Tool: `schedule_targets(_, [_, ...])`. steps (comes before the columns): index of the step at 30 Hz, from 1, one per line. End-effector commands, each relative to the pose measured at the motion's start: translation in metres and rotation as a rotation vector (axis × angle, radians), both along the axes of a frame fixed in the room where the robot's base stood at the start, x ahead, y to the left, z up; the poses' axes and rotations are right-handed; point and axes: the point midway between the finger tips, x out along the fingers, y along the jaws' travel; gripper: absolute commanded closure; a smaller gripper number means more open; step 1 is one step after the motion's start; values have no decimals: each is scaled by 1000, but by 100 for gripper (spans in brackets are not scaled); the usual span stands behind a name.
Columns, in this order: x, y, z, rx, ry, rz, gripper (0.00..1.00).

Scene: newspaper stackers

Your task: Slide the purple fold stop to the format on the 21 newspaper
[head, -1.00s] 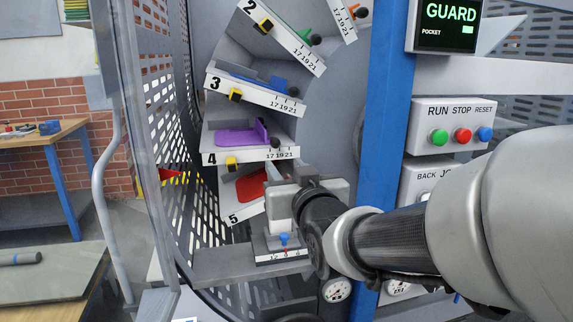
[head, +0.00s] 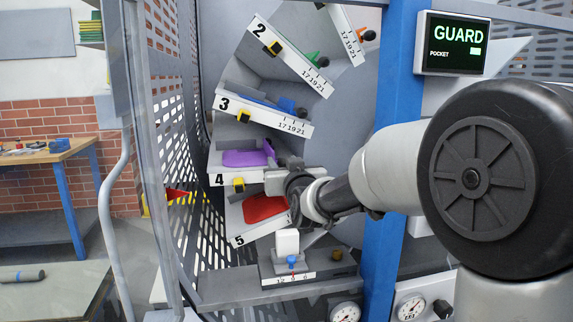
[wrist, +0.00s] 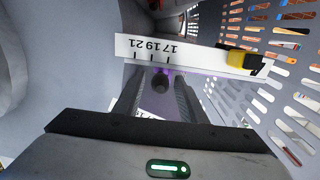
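The purple fold stop (head: 269,151) stands in pocket 4, at the right end of a purple sheet (head: 243,159). My gripper (head: 277,178) is in front of pocket 4's right end and hides its 17-19-21 scale in the head view. In the wrist view, my gripper (wrist: 158,92) is open, one finger on each side of the stop's dark knob (wrist: 160,83), with a gap to both. A little purple shows behind the knob. The white scale plate (wrist: 180,52) reads 17 19 21 upside down. The knob lies near the tick marks; its exact mark is unclear.
Pocket 3 (head: 262,116) with a blue stop lies just above, and pocket 5 (head: 237,221) with a red sheet just below. A white block (head: 287,242) with a small blue-knobbed scale stands on the ledge underneath. A blue post (head: 393,130) rises at right.

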Motion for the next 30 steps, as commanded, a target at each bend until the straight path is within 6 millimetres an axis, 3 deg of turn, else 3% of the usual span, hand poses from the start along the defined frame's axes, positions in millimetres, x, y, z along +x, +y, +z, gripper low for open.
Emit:
schedule_targets(11, [6,2,0,0,0,0,62])
schedule_targets(18, [6,2,0,0,0,0,100])
schedule_targets(30, [9,-9,-2,1,-2,-2,100])
